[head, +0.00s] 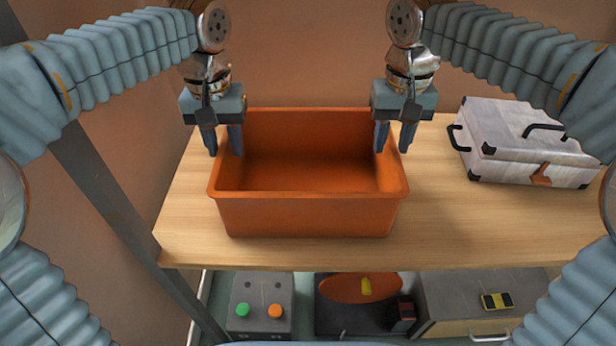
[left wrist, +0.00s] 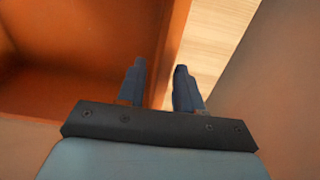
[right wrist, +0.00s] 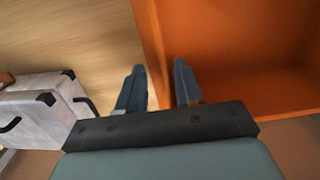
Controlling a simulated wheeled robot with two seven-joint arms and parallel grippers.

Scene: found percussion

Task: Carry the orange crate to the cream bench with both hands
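The orange crate (head: 310,215) stands upright and empty on a pale wooden tabletop (head: 460,222). My left gripper (head: 222,145) is at the crate's left wall, with its fingers apart, one inside and one outside. The left wrist view shows the wall (left wrist: 168,50) between these fingers, with a gap beside it. My right gripper (head: 394,143) is at the right wall in the same way, fingers apart. The right wrist view shows that wall (right wrist: 152,40) between them. I cannot tell whether the wooden top belongs to the cream bench.
A silver-white case (head: 525,150) with black corners stands right of the crate. Below the tabletop are a grey box (head: 262,300) with green and orange knobs, an orange oval object (head: 350,287), and a grey-topped cabinet (head: 480,295). A grey post (head: 110,205) stands at the left.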

